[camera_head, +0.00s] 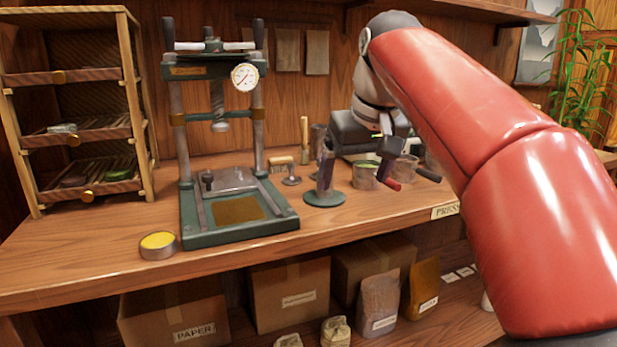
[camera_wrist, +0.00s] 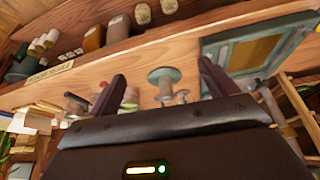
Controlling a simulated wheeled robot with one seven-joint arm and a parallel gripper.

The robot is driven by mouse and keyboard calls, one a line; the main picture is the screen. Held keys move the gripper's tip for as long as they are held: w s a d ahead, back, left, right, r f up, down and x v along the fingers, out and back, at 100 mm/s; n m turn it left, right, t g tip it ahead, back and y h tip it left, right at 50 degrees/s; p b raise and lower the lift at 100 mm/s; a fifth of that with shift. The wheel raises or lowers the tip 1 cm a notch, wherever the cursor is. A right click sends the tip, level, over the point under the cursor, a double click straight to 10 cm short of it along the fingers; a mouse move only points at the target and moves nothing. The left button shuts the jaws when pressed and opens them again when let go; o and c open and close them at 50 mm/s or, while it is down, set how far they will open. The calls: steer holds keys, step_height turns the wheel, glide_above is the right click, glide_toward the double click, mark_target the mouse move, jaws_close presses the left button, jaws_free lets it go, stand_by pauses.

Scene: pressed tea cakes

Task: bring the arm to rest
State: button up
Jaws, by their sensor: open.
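My gripper (camera_head: 352,182) hangs over the wooden counter (camera_head: 420,205), right of the press, at the end of my red arm. In the wrist view my gripper (camera_wrist: 162,70) has its two dark fingers wide apart with nothing held between them. A green round base (camera_head: 325,198) stands on the counter below and behind the fingers; it also shows between them in the wrist view (camera_wrist: 163,74). I cannot tell from these views how far the fingers are from it.
A green press (camera_head: 205,228) with a dial stands left of my gripper. A yellow-topped tin (camera_head: 158,246) sits at its front. A wooden rack (camera_head: 88,130) with cakes is at far left. A clear tub (camera_head: 365,176) stands near my gripper.

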steer(key=s+d+f+m, duration=0.1)
steer(key=s+d+f, duration=0.2)
steer(key=s+f, duration=0.8)
steer(key=s+d+f+m+t+h, duration=0.1)
steer(key=s+d+f, duration=0.3)
steer(key=s+f, duration=0.7)
step_height(320, 180, down, 4)
steer(key=shift+d+r+m, duration=0.15)
steer(key=shift+d+m, duration=0.15)
steer(key=shift+m, duration=0.5)
